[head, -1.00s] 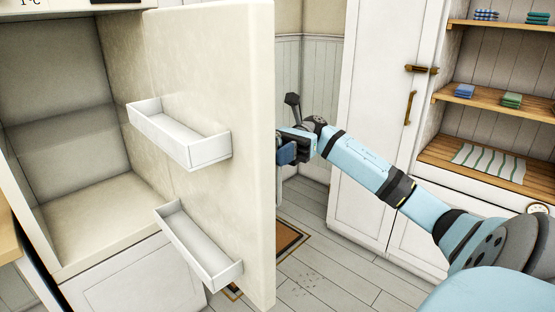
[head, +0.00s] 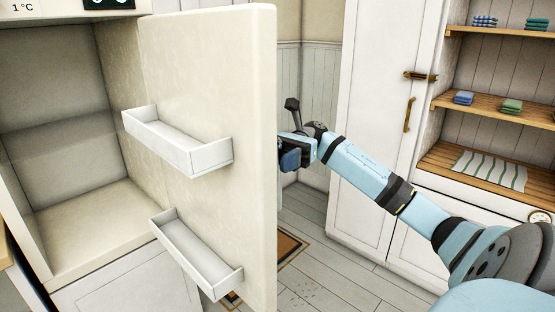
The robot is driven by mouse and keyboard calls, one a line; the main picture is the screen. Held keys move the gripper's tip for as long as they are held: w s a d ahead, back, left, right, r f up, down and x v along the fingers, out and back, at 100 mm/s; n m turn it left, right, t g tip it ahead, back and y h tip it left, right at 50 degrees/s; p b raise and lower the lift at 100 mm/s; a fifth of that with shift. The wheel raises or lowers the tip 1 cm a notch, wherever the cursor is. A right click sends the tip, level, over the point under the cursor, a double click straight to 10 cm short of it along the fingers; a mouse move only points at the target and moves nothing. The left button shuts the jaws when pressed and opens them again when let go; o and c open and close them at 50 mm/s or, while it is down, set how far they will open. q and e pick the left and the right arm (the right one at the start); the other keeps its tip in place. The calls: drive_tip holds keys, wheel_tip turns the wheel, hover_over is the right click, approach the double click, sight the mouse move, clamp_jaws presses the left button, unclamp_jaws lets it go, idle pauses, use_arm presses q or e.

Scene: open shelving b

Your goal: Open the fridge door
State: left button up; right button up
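The fridge door (head: 215,60) stands wide open in the head view, its inner face with two white door bins (head: 180,145) turned toward me. The fridge interior (head: 60,140) at the left is empty where I can see it. My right gripper (head: 285,152) is at the outer side of the door, by its free edge. Its fingertips are hidden behind the door, so I cannot tell whether they hold anything. The door handle is hidden too. My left gripper is not in view.
A tall white cabinet (head: 375,130) with brass hardware stands behind my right arm. Wooden shelves (head: 475,98) with folded cloths are at the right. A brown mat (head: 290,246) lies on the plank floor (head: 335,265), which is clear between door and cabinet.

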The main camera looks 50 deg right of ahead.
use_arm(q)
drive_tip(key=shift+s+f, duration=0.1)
use_arm(e)
drive_tip(key=shift+d, duration=0.1)
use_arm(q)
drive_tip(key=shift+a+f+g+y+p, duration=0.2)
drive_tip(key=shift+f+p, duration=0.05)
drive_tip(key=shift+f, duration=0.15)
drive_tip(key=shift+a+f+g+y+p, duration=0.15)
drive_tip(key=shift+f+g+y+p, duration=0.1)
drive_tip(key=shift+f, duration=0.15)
use_arm(e)
drive_tip(key=w+d, duration=0.2)
drive_tip(key=d, duration=1.1)
drive_tip(key=shift+d, duration=0.25)
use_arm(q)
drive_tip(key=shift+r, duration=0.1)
